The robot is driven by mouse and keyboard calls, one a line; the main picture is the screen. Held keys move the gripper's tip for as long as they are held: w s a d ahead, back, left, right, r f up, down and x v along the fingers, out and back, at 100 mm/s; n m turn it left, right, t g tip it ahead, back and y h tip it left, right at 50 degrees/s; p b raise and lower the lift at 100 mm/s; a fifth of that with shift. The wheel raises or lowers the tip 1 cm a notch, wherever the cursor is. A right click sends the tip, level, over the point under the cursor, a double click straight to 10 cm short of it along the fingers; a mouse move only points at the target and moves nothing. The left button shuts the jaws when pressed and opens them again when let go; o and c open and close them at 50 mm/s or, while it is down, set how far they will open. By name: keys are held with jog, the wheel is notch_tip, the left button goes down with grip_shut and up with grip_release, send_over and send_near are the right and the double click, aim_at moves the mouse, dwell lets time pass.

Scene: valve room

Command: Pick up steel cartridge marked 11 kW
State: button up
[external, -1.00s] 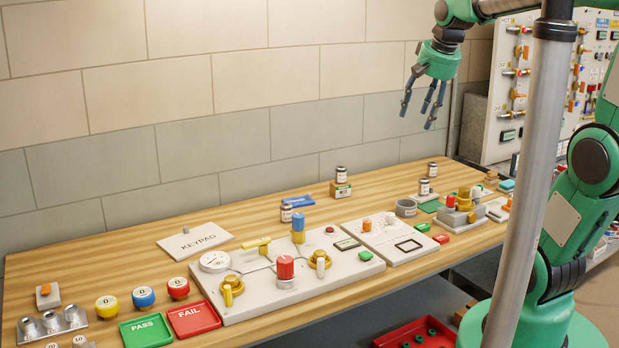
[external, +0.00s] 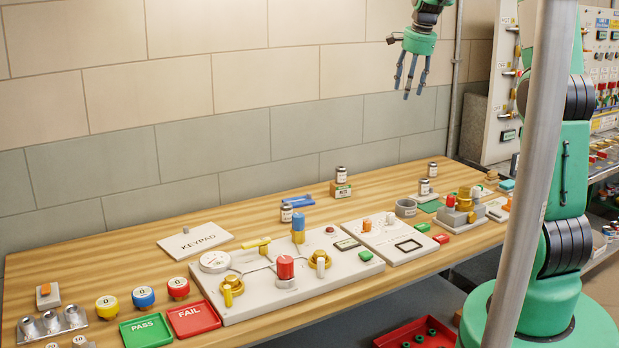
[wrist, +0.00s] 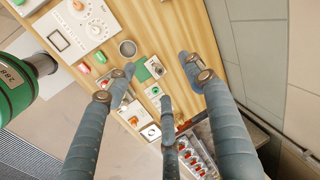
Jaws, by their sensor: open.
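Several small steel cartridges with dark tops and pale labels stand on the bench; I cannot read which is marked 11 kW. In the external view one cartridge (external: 342,175) stands on a labelled block (external: 341,190), another cartridge (external: 433,170) is at the back right, a third cartridge (external: 424,187) is beside the grey cup, and one more cartridge (external: 286,212) is left of the blue piece. My gripper (external: 411,85) hangs open and empty, fingers down, well above the bench. In the wrist view its spread fingers (wrist: 160,76) hide parts of the bench.
A grey cup (external: 405,207), a green pad (external: 431,206) and a fixture with yellow and red parts (external: 462,210) crowd the right side. A panel with valves and knobs (external: 285,275) fills the middle. Bare wood (external: 235,205) lies along the wall. A metal post (external: 529,180) stands in front.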

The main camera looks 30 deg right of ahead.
jog(key=w+d+f+m+p, duration=0.2)
jog(key=w+d+f+m, duration=0.2)
jog(key=w+d, duration=0.4)
jog(key=m+g+y+p, duration=0.1)
jog(key=m+g+p, duration=0.1)
jog(key=m+p, duration=0.55)
send_over(433, 163)
jog(key=s+d+b, duration=0.1)
jog(key=d+b, duration=0.1)
notch_tip(433, 163, down, 19)
jog(key=m, duration=0.1)
jog(key=shift+s+a+f, duration=0.1)
jog(key=shift+a+f, duration=0.05)
jog(key=shift+a, duration=0.05)
jog(key=shift+f, duration=0.15)
jog(key=shift+w+a+f, duration=0.15)
jog(key=shift+f, duration=1.2)
jog(key=shift+w+a+f, duration=0.1)
jog(key=shift+w+f, duration=0.1)
jog(key=shift+f, duration=1.2)
jog(key=shift+w+a+f, duration=0.15)
jog(key=shift+f, duration=1.2)
jog(key=shift+f, duration=0.1)
jog(key=shift+w+a+f, duration=0.15)
jog(key=shift+f, duration=1.1)
jog(key=shift+w+a+f, duration=0.1)
jog(key=shift+a+f, duration=0.05)
jog(key=shift+f, duration=1.1)
